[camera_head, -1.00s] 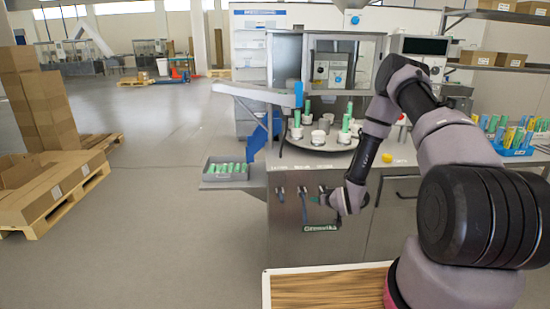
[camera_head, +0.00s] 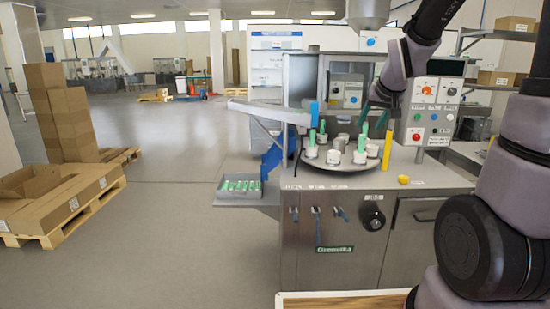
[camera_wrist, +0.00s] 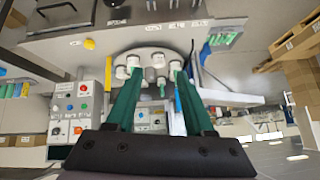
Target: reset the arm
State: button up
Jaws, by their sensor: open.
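My gripper shows in the wrist view (camera_wrist: 158,73) with two green fingers spread wide apart and nothing held between them. In the head view my arm reaches in from the upper right, and the gripper (camera_head: 374,110) hangs above the right part of the round turntable (camera_head: 340,166). Its fingers partly overlap the machine behind. White cups and green tubes stand on the turntable; the turntable also shows beyond the fingers in the wrist view.
A control panel (camera_head: 428,112) with coloured buttons stands right of the turntable. A yellow lump (camera_head: 403,179) lies on the metal counter. A grey tray (camera_head: 239,196) of green tubes sits at the left. Cardboard boxes (camera_head: 65,197) lie on a pallet farther left, with open floor between.

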jog(key=s+a+r, duration=0.1)
jog(key=s+r, duration=0.2)
jog(key=s, duration=0.4)
jog(key=s+r+m+y, duration=0.1)
jog(key=s+r, duration=0.1)
jog(key=s, duration=0.6)
jog(key=s+a+r+m+g+y, duration=0.1)
jog(key=s+r, duration=0.2)
jog(key=s, duration=0.4)
jog(key=shift+s+a+r, duration=0.2)
jog(key=shift+a+r, duration=0.15)
